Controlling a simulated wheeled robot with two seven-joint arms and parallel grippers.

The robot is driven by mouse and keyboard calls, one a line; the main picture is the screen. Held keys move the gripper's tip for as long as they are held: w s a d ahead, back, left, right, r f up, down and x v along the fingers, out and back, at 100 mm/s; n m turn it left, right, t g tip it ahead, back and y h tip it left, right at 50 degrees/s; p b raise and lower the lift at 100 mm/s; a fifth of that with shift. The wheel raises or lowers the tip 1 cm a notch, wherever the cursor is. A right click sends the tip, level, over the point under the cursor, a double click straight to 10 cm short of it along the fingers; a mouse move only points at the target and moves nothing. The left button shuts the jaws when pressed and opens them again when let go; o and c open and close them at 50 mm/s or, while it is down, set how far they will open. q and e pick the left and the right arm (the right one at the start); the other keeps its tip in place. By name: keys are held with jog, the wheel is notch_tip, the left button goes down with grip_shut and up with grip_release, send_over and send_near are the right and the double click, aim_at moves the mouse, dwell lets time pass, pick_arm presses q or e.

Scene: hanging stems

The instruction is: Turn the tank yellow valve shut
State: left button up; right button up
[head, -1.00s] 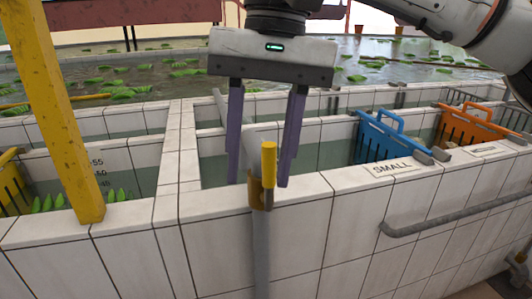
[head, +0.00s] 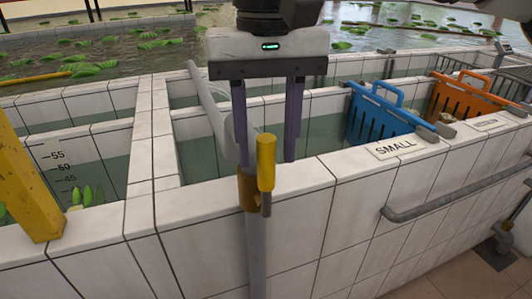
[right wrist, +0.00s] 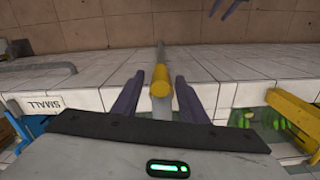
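The yellow valve handle (head: 266,162) stands upright on a brass-coloured valve body (head: 247,190) atop a grey pipe (head: 256,250) at the tank's front wall. My right gripper (head: 266,158) is open, its two purple fingers pointing down on either side of the handle, with gaps showing. In the right wrist view the handle (right wrist: 161,82) lies between the spread fingers (right wrist: 161,95), and I see no contact. Two purple fingertips of my left gripper (right wrist: 224,8) show apart at the top of that view; it is outside the head view.
A blue slotted basket (head: 378,122) and an orange one (head: 470,97) hang at the tank on the right, near a SMALL label (head: 396,147). A grey rail (head: 450,198) runs along the front wall. A yellow post (head: 25,185) stands at left.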

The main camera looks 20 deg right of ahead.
jog(key=shift+f, duration=0.9)
grip_shut()
jog(key=shift+s+a, duration=0.1)
